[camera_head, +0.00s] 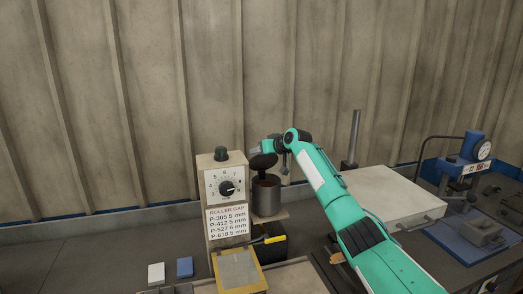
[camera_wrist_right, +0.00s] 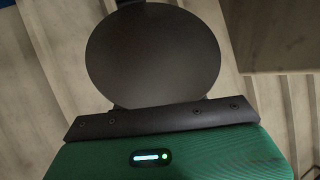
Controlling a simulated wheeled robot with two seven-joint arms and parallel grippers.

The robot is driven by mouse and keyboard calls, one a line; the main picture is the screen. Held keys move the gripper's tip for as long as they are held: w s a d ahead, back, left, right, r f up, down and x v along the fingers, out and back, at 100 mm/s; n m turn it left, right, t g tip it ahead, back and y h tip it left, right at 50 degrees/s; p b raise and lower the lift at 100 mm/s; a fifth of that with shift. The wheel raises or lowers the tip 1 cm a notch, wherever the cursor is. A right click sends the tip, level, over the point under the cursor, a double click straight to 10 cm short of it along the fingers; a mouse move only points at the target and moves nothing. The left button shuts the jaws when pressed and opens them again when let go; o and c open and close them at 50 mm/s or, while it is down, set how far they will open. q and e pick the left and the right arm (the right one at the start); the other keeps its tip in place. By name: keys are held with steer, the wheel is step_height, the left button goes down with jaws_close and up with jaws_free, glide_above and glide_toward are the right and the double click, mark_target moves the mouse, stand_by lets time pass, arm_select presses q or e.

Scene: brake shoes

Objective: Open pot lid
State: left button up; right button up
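The pot (camera_head: 266,198) is a dark grey metal cylinder standing on a small shelf beside the roller-gap box. Its top is uncovered and shows a brown-red inside. The round dark lid (camera_head: 263,161) is above the pot's rim, tilted up. In the right wrist view the lid (camera_wrist_right: 153,52) is a large dark disc just beyond the gripper body. My right gripper (camera_head: 256,151) is at the lid's upper edge, seemingly touching or very close. Its fingers are not clear, so I cannot tell whether they are open or shut. My left gripper is not in view.
The roller-gap box (camera_head: 222,185) with a dial and green knob stands directly left of the pot. A grey box (camera_head: 390,197) and a vertical post (camera_head: 354,140) are to the right. A blue gauge press (camera_head: 474,150) is farther right. White and blue blocks (camera_head: 185,266) lie at front left.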

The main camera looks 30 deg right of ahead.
mark_target(268, 161)
steer(key=shift+f, duration=0.2)
steer(key=shift+s+d+r+p, duration=0.1)
steer(key=shift+s+r+p, duration=0.15)
steer(key=shift+r, duration=0.25)
steer(key=shift+s+d+r+p, duration=0.1)
steer(key=shift+r+p, duration=0.25)
steer(key=shift+r, duration=0.1)
steer(key=shift+s+d+r+p, duration=0.25)
steer(key=shift+s+r+p, duration=0.2)
steer(key=shift+r, duration=0.35)
steer(key=shift+s+d+r+p, duration=0.25)
steer(key=shift+s+r+p, duration=0.2)
steer(key=shift+r, duration=0.3)
steer(key=s+d+r+p, duration=0.3)
steer(key=s+r+p, duration=0.1)
steer(key=r, duration=0.4)
steer(key=shift+v, duration=0.8)
steer(key=shift+a, duration=0.2)
steer(key=shift+f, duration=0.1)
steer(key=shift+p, duration=0.4)
